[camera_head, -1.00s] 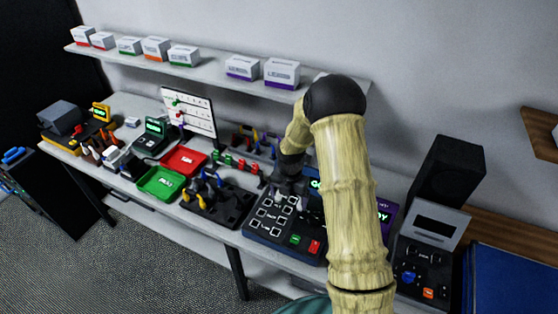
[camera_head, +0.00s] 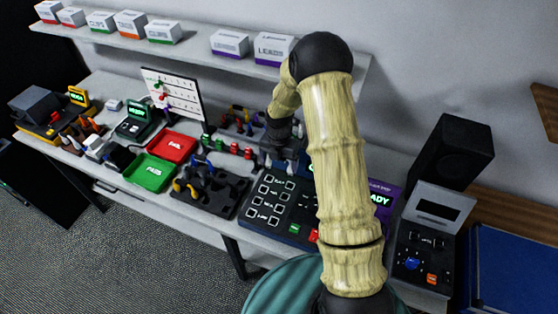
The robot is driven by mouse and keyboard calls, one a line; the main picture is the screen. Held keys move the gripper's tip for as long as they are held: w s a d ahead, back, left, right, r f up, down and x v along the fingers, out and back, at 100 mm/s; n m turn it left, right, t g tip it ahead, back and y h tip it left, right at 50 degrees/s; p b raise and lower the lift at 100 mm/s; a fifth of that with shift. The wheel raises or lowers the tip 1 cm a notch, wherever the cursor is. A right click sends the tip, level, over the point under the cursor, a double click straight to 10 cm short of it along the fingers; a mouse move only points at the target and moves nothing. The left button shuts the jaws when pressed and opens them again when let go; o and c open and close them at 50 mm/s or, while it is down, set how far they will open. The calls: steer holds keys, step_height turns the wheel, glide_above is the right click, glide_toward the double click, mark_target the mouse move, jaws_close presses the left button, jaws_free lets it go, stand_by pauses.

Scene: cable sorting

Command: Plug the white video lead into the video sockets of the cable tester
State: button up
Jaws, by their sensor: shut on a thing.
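The cable tester (camera_head: 262,231) is a dark blue panel with white-outlined squares down its left side and a green and a red button at its front. My arm hides its right part and most of its screen. My gripper (camera_head: 268,161) is just above and behind the tester's back left edge, pointing down. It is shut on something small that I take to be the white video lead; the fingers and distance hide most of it. I cannot make out the video sockets or any plug in them.
Left of the tester lie a black tray with cable ends (camera_head: 208,190), a green tray (camera_head: 148,173) and a red tray (camera_head: 172,147). Red and green clips (camera_head: 232,148) stand behind. A purple box reading READY (camera_head: 380,198) and a grey device (camera_head: 425,240) are to the right.

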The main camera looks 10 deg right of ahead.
steer(key=shift+f+b, duration=1.7)
steer(key=shift+f, duration=0.95)
steer(key=shift+f+b, duration=0.3)
steer(key=shift+f, duration=0.6)
stand_by(0.9)
steer(key=o, duration=0.8)
steer(key=shift+c, duration=0.2)
steer(key=shift+r+p, duration=3.1)
steer(key=shift+r, duration=0.95)
